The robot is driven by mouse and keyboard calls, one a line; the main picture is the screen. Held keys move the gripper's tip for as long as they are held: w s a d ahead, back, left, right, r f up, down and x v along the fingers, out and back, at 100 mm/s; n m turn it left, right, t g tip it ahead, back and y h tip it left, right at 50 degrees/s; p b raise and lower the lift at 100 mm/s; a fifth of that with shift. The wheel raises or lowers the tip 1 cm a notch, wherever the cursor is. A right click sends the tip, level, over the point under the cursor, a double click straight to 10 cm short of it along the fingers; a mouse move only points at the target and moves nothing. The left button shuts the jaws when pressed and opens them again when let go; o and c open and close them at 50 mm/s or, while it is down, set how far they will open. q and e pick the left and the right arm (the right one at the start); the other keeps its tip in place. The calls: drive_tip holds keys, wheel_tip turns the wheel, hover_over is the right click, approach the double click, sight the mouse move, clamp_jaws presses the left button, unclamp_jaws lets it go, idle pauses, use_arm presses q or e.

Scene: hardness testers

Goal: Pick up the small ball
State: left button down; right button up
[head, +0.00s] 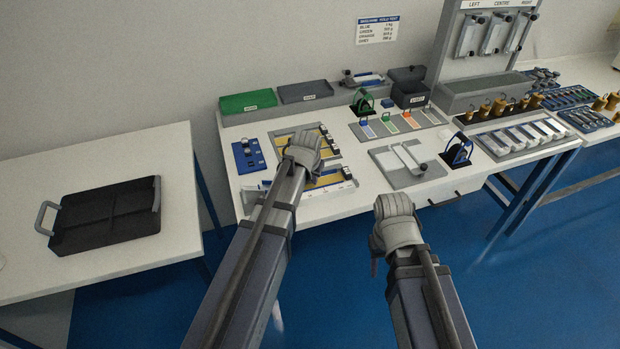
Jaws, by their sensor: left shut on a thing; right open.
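My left gripper (305,146) is over the yellow-lined tray (328,180) on the long workbench. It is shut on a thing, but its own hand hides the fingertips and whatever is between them. I cannot make out the small ball anywhere in the head view. Small silver-and-blue pieces lie around the tray close to the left gripper. My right gripper (394,208) is open in front of the bench's front edge, apart from everything on the bench. Its fingertips are also hidden from this angle.
A blue block (249,156) with small pieces sits left of the yellow-lined tray. A grey plate (407,164) with a white bar lies to the right, beside a dark blue stand (458,151). Green (247,103) and grey bins stand behind. A black tray (106,217) lies on the left table.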

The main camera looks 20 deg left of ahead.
sight(309, 182)
use_arm(q)
wheel_tip(309, 182, up, 9)
drive_tip(key=p, duration=0.8)
drive_tip(key=shift+r+p, duration=0.2)
drive_tip(key=shift+p, duration=0.2)
use_arm(e)
wheel_tip(309, 182, up, 9)
drive_tip(key=shift+r, duration=0.2)
